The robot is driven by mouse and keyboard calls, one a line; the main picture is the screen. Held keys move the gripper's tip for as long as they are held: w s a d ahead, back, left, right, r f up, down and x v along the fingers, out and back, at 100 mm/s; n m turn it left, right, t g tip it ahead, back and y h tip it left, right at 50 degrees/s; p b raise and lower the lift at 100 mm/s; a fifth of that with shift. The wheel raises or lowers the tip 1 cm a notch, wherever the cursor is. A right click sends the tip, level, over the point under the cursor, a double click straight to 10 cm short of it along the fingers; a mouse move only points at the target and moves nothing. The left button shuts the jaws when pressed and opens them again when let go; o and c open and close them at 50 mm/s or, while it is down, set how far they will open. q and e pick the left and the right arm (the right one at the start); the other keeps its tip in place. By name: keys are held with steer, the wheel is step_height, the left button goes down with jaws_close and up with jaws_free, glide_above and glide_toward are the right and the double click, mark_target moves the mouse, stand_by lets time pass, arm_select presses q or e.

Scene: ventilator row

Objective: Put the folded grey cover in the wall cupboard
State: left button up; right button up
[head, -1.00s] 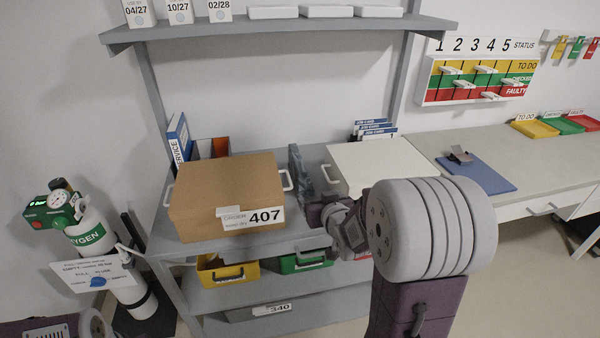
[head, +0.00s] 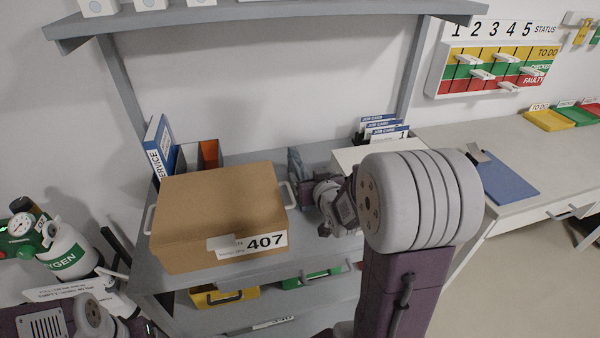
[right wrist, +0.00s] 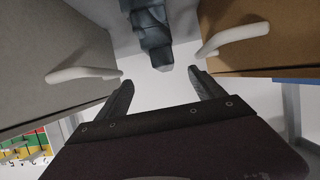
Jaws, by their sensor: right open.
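The folded grey cover (head: 295,166) stands as a narrow blue-grey bundle on the shelf, in the gap between a brown box and a white-topped box. My right gripper (head: 318,192) reaches into this gap in front of the cover; its fingertips are hard to make out in the head view. In the right wrist view my right gripper (right wrist: 160,80) is open and empty, and the cover (right wrist: 151,35) lies just beyond its fingertips, apart from them. My left gripper is not seen. No wall cupboard shows in these frames.
The brown box (head: 215,215) labelled 407 and the white-topped box (head: 350,156) flank the gap. Their white handles, on the brown box (right wrist: 235,38) and the other box (right wrist: 82,73), stick into it. An upper shelf (head: 270,14) overhangs. An oxygen cylinder (head: 68,250) stands left.

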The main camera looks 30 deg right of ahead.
mark_target(303, 165)
steer(key=x, duration=0.4)
steer(key=shift+b, duration=0.3)
steer(key=x, duration=0.5)
steer(key=shift+w+r, duration=0.2)
steer(key=shift+r, duration=0.1)
steer(key=shift+s+r, duration=0.1)
steer(key=shift+s, duration=0.05)
steer(key=shift+c, duration=0.9)
jaws_close()
